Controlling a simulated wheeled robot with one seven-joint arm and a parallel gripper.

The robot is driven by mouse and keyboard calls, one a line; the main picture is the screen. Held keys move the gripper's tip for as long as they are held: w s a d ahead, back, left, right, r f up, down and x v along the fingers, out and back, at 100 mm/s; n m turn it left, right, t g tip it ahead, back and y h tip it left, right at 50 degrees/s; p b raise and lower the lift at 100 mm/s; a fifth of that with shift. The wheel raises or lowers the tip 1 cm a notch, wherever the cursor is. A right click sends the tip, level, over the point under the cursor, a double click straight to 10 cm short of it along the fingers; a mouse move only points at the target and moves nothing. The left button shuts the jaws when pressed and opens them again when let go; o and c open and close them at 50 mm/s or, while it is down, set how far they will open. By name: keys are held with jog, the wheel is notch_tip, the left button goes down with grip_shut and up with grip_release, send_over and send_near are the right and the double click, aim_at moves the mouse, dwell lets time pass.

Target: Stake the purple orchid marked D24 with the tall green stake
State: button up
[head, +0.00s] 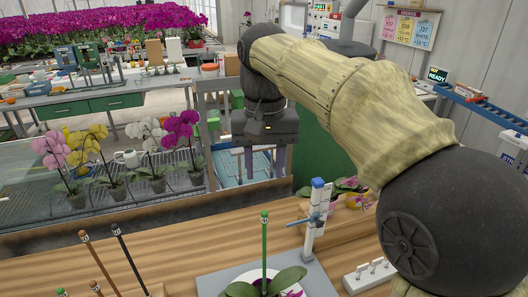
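A tall green stake (264,240) with a small tag at its top stands upright at a potted orchid on the grey plate. The orchid has broad green leaves (278,281) and some purple petals (292,293) low at its right; the bottom edge of the picture cuts it off. I cannot see a D24 mark, and the stake's foot is hidden by the leaves. My gripper (265,164) is above and beyond the wooden bench, pointing down. Its two fingers are apart with nothing between them. It is well clear of the stake.
The grey plate (215,284) bears a post with a blue clamp (314,220). Brown (98,264) and black (129,258) stakes stand at left. A white holder (368,276) sits at right. Potted orchids (115,192), one magenta (182,128), stand on a mesh bench behind.

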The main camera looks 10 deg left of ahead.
notch_tip(320, 180, up, 2)
jog(key=shift+r, duration=0.25)
jog(key=w+d+f+m+t, duration=0.1)
jog(key=w+d+f+m, duration=0.15)
jog(key=d+f, duration=1.15)
jog(key=s+d+f, duration=0.4)
jog(key=d+f, duration=0.1)
jog(key=f, duration=0.2)
jog(key=s+d+f+t, duration=0.1)
jog(key=s+d+f, duration=0.4)
jog(key=f, duration=0.3)
jog(key=shift+s+d+m+t, duration=0.25)
jog(key=shift+d+m, duration=0.2)
jog(key=shift+d, duration=0.3)
